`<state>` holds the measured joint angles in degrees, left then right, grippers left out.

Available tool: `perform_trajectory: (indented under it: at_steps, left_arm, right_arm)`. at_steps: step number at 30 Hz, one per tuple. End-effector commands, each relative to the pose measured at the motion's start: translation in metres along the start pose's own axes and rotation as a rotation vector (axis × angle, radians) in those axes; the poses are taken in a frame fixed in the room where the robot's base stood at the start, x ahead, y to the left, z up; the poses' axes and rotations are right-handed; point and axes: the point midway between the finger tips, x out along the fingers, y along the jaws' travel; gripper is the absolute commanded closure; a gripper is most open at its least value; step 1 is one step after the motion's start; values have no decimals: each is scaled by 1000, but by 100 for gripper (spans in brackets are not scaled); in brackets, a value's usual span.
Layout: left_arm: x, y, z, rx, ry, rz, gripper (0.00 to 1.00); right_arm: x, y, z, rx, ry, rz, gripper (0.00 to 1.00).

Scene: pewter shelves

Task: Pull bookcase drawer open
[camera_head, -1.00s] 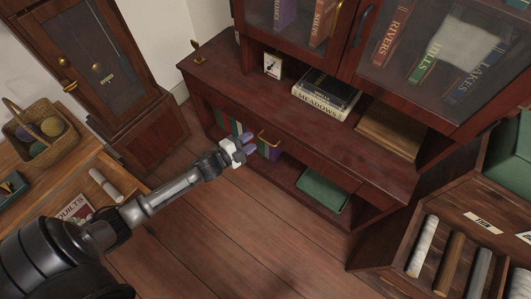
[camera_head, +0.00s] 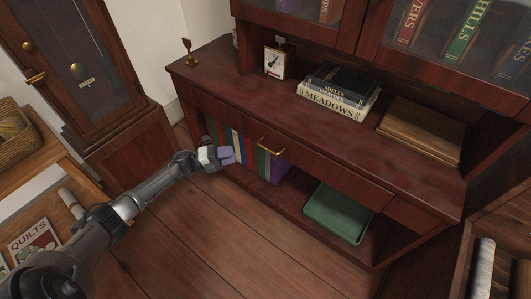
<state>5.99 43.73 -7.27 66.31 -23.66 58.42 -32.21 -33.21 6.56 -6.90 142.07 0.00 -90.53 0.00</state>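The bookcase drawer (camera_head: 325,173) is the wide dark red-brown front under the bookcase's desk-like top. It looks shut, flush with the frame around it. Its brass handle (camera_head: 270,147) is on the left part of the front. My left gripper (camera_head: 228,157), with lavender fingertips, is left of the handle and apart from it, in front of the books on the lower shelf. Its fingers look parted, with nothing between them, though they are small and seen nearly edge-on. My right gripper is not in view.
Below are upright books (camera_head: 235,140) and a green bin (camera_head: 338,212). A tall clock (camera_head: 135,150) stands left. The floor (camera_head: 215,235) in front is clear.

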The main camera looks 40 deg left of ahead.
Motion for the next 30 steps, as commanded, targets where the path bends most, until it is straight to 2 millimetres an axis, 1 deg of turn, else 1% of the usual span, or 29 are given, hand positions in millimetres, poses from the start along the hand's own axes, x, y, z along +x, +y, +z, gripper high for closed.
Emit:
perform_trajectory:
  at_steps: [5,12,18,24,30]
  left_arm:
    - [27,2,0,3,3,-4,62]
    - [72,2,-1,2,3,-4,62]
    - [104,2,-1,1,2,-4,62]
    - [123,1,0,0,0,-2,62]
    - [131,0,-1,0,1,-1,62]
  right_arm:
    - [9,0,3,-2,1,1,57]
    - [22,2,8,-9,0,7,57]
    - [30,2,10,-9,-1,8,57]
    - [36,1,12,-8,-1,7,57]
    - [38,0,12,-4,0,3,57]
